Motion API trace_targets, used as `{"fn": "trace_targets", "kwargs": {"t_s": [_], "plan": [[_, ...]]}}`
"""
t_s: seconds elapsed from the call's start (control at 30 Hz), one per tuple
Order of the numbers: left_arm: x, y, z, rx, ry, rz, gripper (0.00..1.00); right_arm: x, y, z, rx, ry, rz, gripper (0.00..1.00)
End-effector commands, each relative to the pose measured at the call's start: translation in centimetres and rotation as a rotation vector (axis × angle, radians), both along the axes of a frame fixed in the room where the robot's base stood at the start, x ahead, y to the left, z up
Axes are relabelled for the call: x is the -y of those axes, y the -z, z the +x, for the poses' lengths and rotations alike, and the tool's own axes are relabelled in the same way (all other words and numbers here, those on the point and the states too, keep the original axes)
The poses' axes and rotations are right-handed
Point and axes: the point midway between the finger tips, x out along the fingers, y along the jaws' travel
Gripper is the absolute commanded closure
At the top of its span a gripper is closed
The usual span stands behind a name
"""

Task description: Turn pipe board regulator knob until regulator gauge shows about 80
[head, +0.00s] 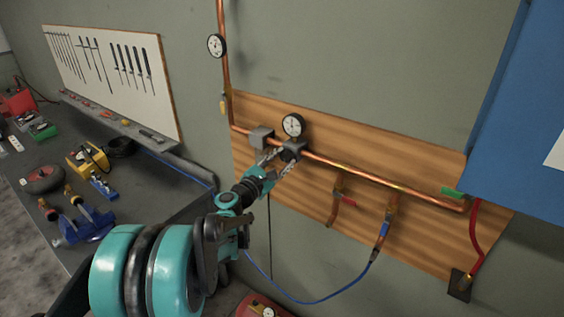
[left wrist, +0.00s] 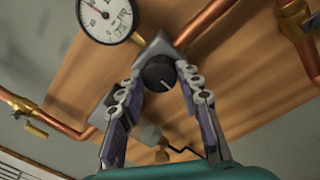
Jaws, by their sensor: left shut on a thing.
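The regulator gauge (head: 292,125) is a round white dial above the copper pipe on the wooden pipe board (head: 400,160). It also shows at the upper left of the left wrist view (left wrist: 107,18), cut off by the top edge; its reading is too small to tell. The black regulator knob (left wrist: 159,74) sits under the grey regulator body (left wrist: 165,45). My left gripper (head: 283,157) reaches up to it, with its fingers (left wrist: 157,85) on either side of the knob and shut on it. In the head view the knob is hidden by the fingers. My right gripper is not in view.
A grey block (head: 261,137) sits on the pipe left of the regulator. A second gauge (head: 216,45) is on the vertical pipe. A blue cabinet (head: 525,100) juts out at right. A workbench (head: 150,185) with tools stands at left. A blue hose (head: 320,300) hangs below the board.

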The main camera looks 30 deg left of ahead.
Motion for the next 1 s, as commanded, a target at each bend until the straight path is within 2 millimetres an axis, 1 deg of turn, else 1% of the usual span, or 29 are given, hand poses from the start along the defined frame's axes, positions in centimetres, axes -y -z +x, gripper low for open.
{"fn": "trace_targets", "kwargs": {"t_s": [0.17,0.2,0.23,0.27,0.53,0.67,0.77,1.0], "plan": [[0.0,0.0,0.0,-0.001,0.001,-0.001,0.94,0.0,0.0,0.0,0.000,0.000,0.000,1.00],[0.0,0.0,0.0,-0.001,0.001,-0.001,0.55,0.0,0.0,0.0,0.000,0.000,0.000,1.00],[0.0,0.0,0.0,-0.001,0.001,-0.001,0.47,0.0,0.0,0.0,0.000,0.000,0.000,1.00],[0.0,0.0,0.0,-0.001,0.001,-0.001,0.44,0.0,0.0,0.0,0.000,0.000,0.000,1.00],[0.0,0.0,0.0,0.000,0.000,-0.002,0.44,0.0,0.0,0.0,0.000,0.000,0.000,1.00],[-0.1,0.0,-0.9,0.000,-0.001,-0.002,0.44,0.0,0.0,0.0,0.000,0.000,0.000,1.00],[-0.2,0.0,-2.5,-0.001,-0.003,-0.002,0.44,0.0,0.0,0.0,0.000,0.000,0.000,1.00],[-0.5,0.1,-7.9,-0.001,-0.004,-0.002,0.44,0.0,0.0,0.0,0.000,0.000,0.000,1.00]]}}
